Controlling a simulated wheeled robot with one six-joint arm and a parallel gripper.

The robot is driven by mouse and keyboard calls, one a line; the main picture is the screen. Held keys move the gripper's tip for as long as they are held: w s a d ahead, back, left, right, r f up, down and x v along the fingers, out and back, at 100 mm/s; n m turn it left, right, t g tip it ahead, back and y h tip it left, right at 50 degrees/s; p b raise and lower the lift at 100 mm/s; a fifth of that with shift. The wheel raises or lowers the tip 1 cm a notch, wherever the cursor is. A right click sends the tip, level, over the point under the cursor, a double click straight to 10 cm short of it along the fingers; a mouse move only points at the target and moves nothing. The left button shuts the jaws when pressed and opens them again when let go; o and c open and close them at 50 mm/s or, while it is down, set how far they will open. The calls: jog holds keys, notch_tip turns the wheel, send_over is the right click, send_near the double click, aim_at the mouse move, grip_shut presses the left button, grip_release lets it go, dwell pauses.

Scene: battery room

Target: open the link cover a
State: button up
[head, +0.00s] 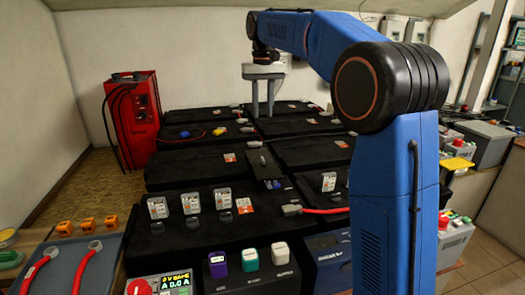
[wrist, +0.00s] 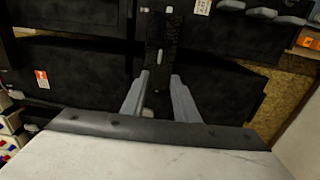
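A narrow black cover strip (head: 264,168) with a small grey knob lies across the gap between the black batteries in the middle of the head view. No letter is readable on it, so I cannot tell whether it is link cover a. In the wrist view a dark textured strip (wrist: 163,38) runs between two black batteries, just beyond my fingertips; it looks like a closed cover lying flat. My gripper (head: 263,112) is over the back rows in the head view, pointing down. In the wrist view its two grey fingers (wrist: 159,80) stand apart with nothing between them.
Black batteries (head: 205,168) fill the bench in rows. A red charger cabinet (head: 132,115) stands at the left by the wall. The space above the batteries left of my arm is free.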

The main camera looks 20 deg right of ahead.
aim_at(262, 158)
notch_tip(262, 158, down, 17)
jog(key=shift+f, duration=0.15)
dwell(0.5)
grip_shut()
dwell(1.5)
